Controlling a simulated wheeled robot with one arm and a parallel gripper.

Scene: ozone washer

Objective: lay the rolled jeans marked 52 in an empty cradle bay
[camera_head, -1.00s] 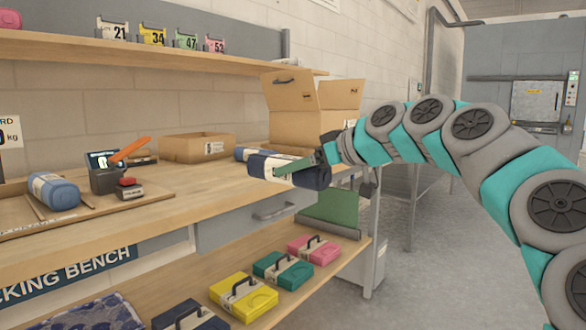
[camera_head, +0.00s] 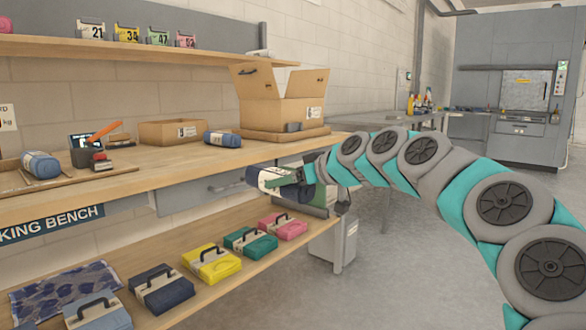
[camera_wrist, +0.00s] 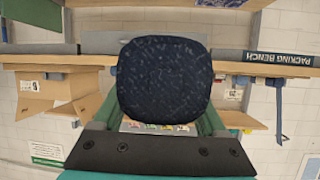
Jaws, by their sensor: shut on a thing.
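My gripper (camera_head: 288,180) is shut on a dark navy rolled bundle of jeans (camera_head: 264,178) with a white label band, held in front of the bench's front edge. No number is readable on it. In the wrist view the roll (camera_wrist: 165,80) fills the middle, end-on, between the fingers. A wooden cradle (camera_head: 75,181) lies on the bench at the left, with a lighter blue roll (camera_head: 40,165) in it. Beside that roll are low dividers; I cannot clearly tell which bays are empty. Another blue roll (camera_head: 222,139) lies on the bench top.
The lower shelf (camera_head: 185,310) holds several coloured cases. Number tags stand on the upper shelf. The floor at right is clear.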

